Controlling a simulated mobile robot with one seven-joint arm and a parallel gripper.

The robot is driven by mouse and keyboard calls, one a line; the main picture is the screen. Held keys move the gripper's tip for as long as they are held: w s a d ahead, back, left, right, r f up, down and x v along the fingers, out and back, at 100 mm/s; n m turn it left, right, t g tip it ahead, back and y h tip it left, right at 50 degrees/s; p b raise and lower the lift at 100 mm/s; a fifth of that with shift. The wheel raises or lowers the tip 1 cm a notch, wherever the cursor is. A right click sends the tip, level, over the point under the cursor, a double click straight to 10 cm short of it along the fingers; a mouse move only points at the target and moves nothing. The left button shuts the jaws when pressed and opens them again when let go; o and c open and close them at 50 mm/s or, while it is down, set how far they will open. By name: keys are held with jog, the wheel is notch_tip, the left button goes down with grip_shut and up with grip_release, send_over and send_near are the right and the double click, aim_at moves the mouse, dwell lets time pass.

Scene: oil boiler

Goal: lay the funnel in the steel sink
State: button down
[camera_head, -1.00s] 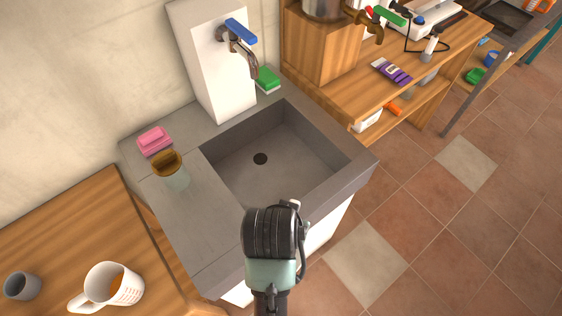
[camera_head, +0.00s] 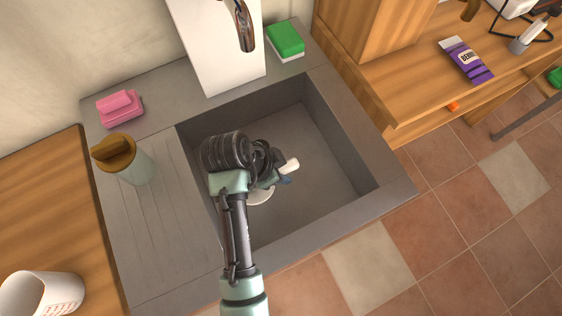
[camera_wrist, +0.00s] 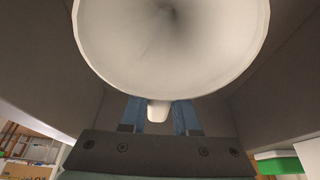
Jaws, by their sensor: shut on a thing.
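The white funnel shows in the wrist view (camera_wrist: 170,45) with its wide mouth filling the upper middle. In the head view only part of its rim (camera_head: 260,198) shows below my gripper; my arm hides the rest. My gripper (camera_head: 281,179) is inside the outline of the grey sink (camera_head: 335,155). In the wrist view its blue fingers (camera_wrist: 159,115) are shut on a small white tab at the funnel's edge. The sink walls surround the funnel in the wrist view. I cannot tell whether the funnel touches the sink floor.
A tap (camera_head: 244,25) on a white block stands behind the sink. A green sponge (camera_head: 285,40), a pink soap (camera_head: 120,107) and a brown-lidded jar (camera_head: 135,165) rest on the surround. A white mug (camera_head: 40,294) stands at the lower left. The sink's right part is clear.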

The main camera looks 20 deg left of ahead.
jog(key=shift+w+f, duration=0.1)
jog(key=shift+f, duration=2.15)
jog(key=shift+f+b, duration=0.15)
jog(key=shift+b, duration=0.2)
jog(key=c, duration=0.7)
grip_release()
jog(key=shift+o, duration=0.2)
jog(key=p+v, duration=0.1)
jog(key=v, duration=1.1)
jog(key=shift+r+p, duration=0.2)
jog(key=shift+p, duration=0.2)
